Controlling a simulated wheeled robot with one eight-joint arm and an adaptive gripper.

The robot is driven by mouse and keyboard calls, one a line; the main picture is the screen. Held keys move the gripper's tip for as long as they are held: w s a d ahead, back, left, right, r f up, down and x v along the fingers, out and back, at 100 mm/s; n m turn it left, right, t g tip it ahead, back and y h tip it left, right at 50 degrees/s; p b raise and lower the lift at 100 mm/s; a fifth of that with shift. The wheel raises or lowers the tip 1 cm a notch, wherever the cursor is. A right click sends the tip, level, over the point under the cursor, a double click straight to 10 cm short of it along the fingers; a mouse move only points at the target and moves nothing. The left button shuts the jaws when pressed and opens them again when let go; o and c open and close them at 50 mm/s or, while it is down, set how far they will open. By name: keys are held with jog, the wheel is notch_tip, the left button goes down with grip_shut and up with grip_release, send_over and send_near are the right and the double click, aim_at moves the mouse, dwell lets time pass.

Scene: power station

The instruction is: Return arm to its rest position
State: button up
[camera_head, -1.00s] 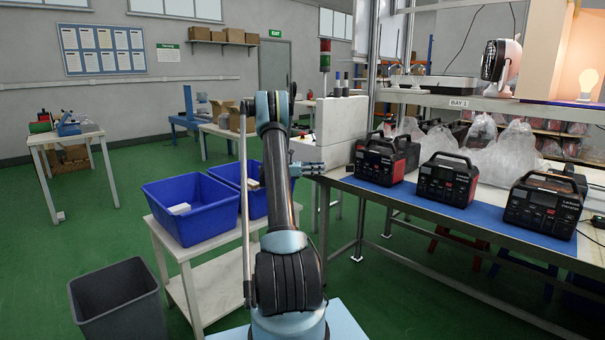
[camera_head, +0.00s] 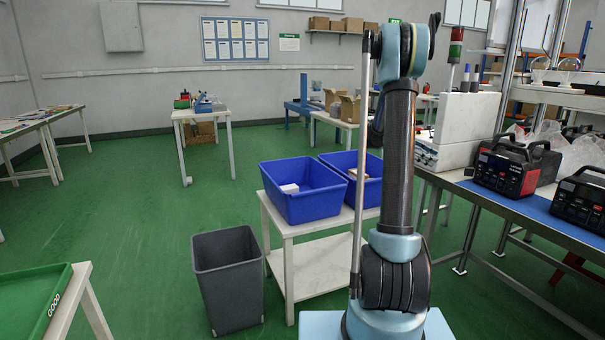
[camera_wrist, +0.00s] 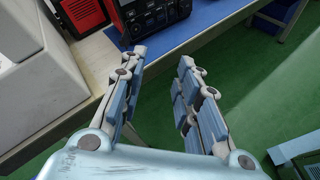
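My arm (camera_head: 398,160) stands nearly upright at the right of centre in the head view, with its elbow high. My gripper (camera_wrist: 162,58) shows in the wrist view with its two fingers apart and nothing between them. It points toward the edge of the workbench (camera_wrist: 90,62), over the green floor beside it. In the head view the gripper is mostly hidden behind my arm, so its exact place is hard to tell there.
Black and red power stations (camera_head: 506,166) stand on the blue mat at right, beside a white box (camera_head: 464,128). Left of my arm are blue bins (camera_head: 302,206) on a white table and a grey waste bin (camera_head: 228,282). A green tray (camera_head: 30,305) is at lower left. Open floor lies between.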

jog(key=s+a+m+t+y, duration=0.1)
jog(key=s+a+m+y, duration=0.2)
jog(key=s+a, duration=0.6)
jog(key=s+a+m+t+y, duration=0.25)
jog(key=s+a, duration=0.35)
jog(key=s, duration=0.6)
jog(key=s+a+f+m+y, duration=0.3)
jog(key=s+a+f, duration=0.3)
jog(key=s+a, duration=0.2)
jog(key=s+a+f+m+t+y, duration=0.1)
jog(key=s+a+f+m+y, duration=0.2)
jog(key=s+a+f, duration=0.4)
jog(key=s+a+y, duration=0.1)
jog(key=s+a, duration=0.1)
jog(key=s, duration=0.4)
jog(key=shift+a+y, duration=0.25)
jog(key=shift+y, duration=0.1)
